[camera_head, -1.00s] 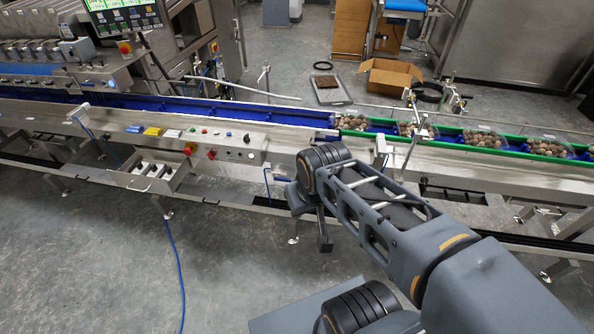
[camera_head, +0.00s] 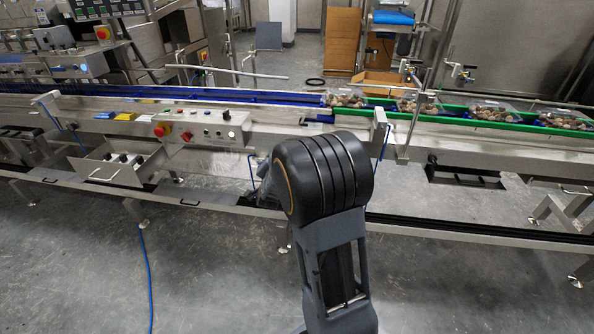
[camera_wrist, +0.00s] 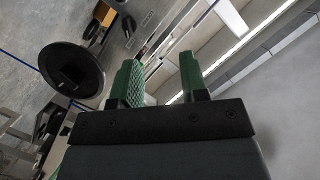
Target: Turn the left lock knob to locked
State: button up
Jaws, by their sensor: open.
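In the head view, a steel control panel (camera_head: 205,128) on the front of the conveyor line carries red buttons, small buttons and a dark round knob (camera_head: 227,115) at its right. The head view is too small to tell which control is the left lock knob or how it is set. My gripper (camera_wrist: 160,78) shows in the wrist view with two green fingers apart and nothing between them. In the head view my arm hides most of it, and it is below and right of the panel, apart from it.
An open steel drawer (camera_head: 122,164) juts out below the panel. A blue hose (camera_head: 145,265) lies on the clear floor at the left. Filled clear trays (camera_head: 492,112) sit on the green-edged conveyor at the right. A dark round object (camera_wrist: 72,70) is left of my fingers in the wrist view.

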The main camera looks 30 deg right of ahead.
jog(key=d+f+m+h+b, duration=0.3)
jog(key=d+f+h, duration=0.1)
jog(key=d+f, duration=0.15)
jog(key=b+x, duration=0.2)
jog(key=x, duration=1.1)
jog(key=shift+f, duration=0.2)
jog(key=shift+s, duration=0.1)
jog(key=shift+c, duration=0.2)
grip_shut()
